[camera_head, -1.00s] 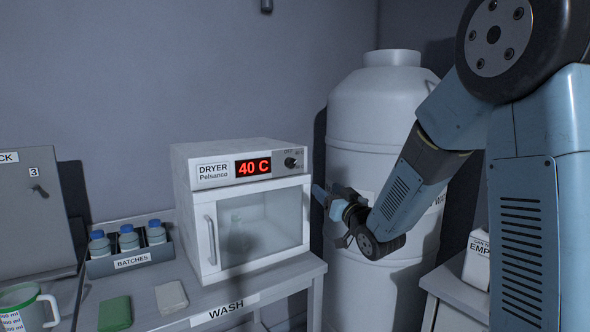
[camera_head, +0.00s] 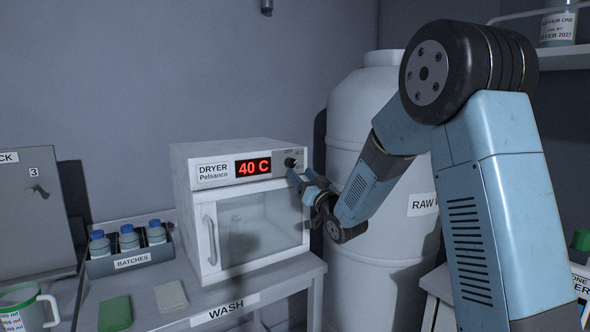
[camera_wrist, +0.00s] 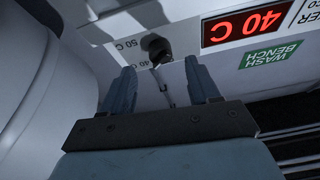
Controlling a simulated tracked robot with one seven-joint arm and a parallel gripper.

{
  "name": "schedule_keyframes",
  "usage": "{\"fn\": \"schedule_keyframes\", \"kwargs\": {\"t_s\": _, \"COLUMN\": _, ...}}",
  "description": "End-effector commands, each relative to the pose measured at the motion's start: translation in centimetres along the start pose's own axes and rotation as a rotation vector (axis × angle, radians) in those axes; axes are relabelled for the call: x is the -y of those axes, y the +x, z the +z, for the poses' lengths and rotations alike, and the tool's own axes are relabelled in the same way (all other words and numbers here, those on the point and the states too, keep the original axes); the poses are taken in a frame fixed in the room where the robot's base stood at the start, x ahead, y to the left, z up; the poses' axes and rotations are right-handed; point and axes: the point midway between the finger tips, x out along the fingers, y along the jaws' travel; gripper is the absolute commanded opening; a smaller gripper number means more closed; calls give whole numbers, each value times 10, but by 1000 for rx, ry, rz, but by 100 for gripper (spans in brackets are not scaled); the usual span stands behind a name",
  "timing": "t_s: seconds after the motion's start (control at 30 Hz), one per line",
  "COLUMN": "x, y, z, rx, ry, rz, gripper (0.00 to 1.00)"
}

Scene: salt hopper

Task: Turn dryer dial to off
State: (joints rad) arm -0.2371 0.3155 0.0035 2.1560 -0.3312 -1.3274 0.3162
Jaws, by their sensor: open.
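The white dryer (camera_head: 195,205) stands on the wash bench, its red display (camera_head: 253,167) reading 40 C. Its black dial (camera_head: 290,162) is at the upper right of the front panel. My gripper (camera_head: 299,182) is in front of the panel, just below the dial. In the wrist view the picture is upside down; the dial (camera_wrist: 157,47) shows beyond and between the two open fingers (camera_wrist: 160,78), with 50 C and 40 C marks beside it. The fingers look apart from the dial. The dial's pointer direction is not clear.
A large white tank (camera_head: 365,130) stands close to the right of the dryer. The dryer door handle (camera_head: 211,240) is at the door's left. A rack of bottles (camera_head: 130,262), a green block (camera_head: 115,313) and a jug (camera_head: 25,310) are on the left.

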Motion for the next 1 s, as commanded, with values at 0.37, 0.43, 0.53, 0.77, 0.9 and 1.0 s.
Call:
{"fn": "schedule_keyframes", "kwargs": {"t_s": 0.37, "x": 0, "y": 43, "z": 0, "rx": 0, "ry": -1, "rz": -1, "gripper": 61}}
{"fn": "schedule_keyframes", "kwargs": {"t_s": 0.43, "x": 0, "y": 45, "z": 0, "rx": 0, "ry": -1, "rz": 0, "gripper": 61}}
{"fn": "schedule_keyframes", "kwargs": {"t_s": 0.53, "x": 0, "y": 46, "z": 0, "rx": 1, "ry": -1, "rz": 0, "gripper": 61}}
{"fn": "schedule_keyframes", "kwargs": {"t_s": 0.77, "x": 0, "y": 46, "z": 0, "rx": 0, "ry": -1, "rz": 0, "gripper": 57}}
{"fn": "schedule_keyframes", "kwargs": {"t_s": 0.9, "x": 0, "y": 46, "z": 0, "rx": 0, "ry": -1, "rz": 0, "gripper": 44}}
{"fn": "schedule_keyframes", "kwargs": {"t_s": 1.0, "x": 0, "y": 46, "z": 0, "rx": 0, "ry": -1, "rz": 0, "gripper": 34}}
